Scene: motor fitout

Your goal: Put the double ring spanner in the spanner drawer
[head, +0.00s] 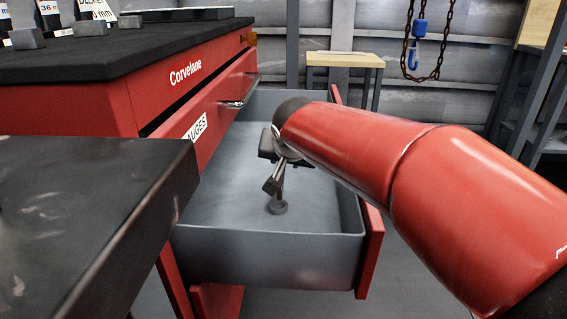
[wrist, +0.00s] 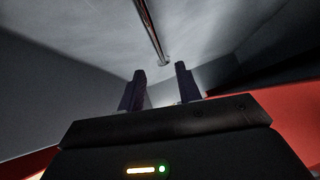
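The open drawer (head: 300,245) is a grey tray with a red front, pulled out from the red cabinet. My gripper (head: 272,186) is down inside it, partly hidden by my red arm. In the wrist view the two dark fingers of my gripper (wrist: 161,78) stand apart with a gap between them. A thin shiny metal bar (wrist: 152,30), which looks like the spanner's shank, shows beyond the fingertips and runs out of the top of the picture. In the head view a dark rounded end (head: 278,207) is low over the drawer floor; I cannot tell whether it touches.
A closed drawer labelled "AUGES" (head: 196,128) with a metal handle is above the open one. A dark worktop (head: 90,220) is close at the left. The cabinet top (head: 110,60) holds grey blocks and size cards. A wooden-topped stool (head: 345,60) and hanging chain hook (head: 413,55) are behind.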

